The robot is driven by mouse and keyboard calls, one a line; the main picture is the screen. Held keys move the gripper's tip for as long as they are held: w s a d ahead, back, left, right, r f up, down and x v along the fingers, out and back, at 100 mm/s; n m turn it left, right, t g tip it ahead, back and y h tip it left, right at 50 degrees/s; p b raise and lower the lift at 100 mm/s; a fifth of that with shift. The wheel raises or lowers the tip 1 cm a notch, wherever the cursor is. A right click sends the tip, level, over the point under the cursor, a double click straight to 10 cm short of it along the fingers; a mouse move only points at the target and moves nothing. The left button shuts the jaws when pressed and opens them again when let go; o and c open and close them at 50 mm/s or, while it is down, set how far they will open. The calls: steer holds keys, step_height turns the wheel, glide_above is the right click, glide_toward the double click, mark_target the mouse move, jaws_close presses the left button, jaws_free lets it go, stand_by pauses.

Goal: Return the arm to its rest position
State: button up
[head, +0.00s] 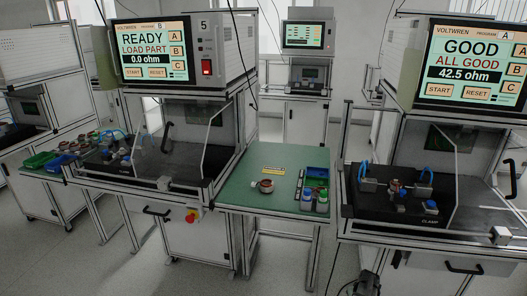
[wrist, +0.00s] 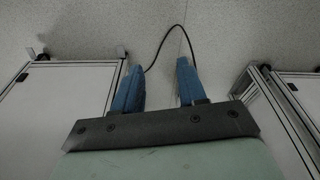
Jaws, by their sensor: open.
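My gripper (wrist: 159,66) shows in the wrist view with its two blue fingers well apart and nothing between them. Pale floor lies beyond the fingertips. I cannot make out the gripper in the head view. A copper-coloured part that looks like a stator (head: 265,185) lies on the green table (head: 240,193) between the two test stations. Another copper-coloured part (head: 394,186) sits in the right station, among blue fittings. The right screen (head: 472,65) reads GOOD, ALL GOOD, 42.5 ohm. The left screen (head: 150,53) reads READY, LOAD PART, 0.0 ohm.
Green and blue bins (head: 50,162) stand at far left. Cabinet frames flank the fingers in the wrist view, with a dark cable on the floor between.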

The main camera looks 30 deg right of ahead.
steer(key=w+a+f+n+g+y, duration=0.1)
steer(key=w+a+f, duration=0.1)
steer(key=a, duration=0.9)
steer(key=w+a+f+n+g+y, duration=0.1)
steer(key=a+f, duration=0.1)
steer(key=a, duration=0.8)
steer(key=w+a+f+n+g+y, duration=0.1)
steer(key=w+a+f, duration=0.15)
steer(key=a, duration=0.85)
steer(key=s+a+n+g, duration=0.1)
steer(key=s+a+g, duration=0.1)
steer(key=s+a, duration=0.6)
steer(key=s+a+n+g+h, duration=0.1)
steer(key=s+a+n+g, duration=0.1)
steer(key=s+a, duration=0.6)
steer(key=a+g, duration=0.1)
steer(key=a, duration=0.4)
steer(key=shift+f+n+g+h, duration=0.2)
steer(key=shift+n+g+h, duration=0.1)
steer(key=shift+o, duration=0.4)
steer(key=shift+s, duration=0.1)
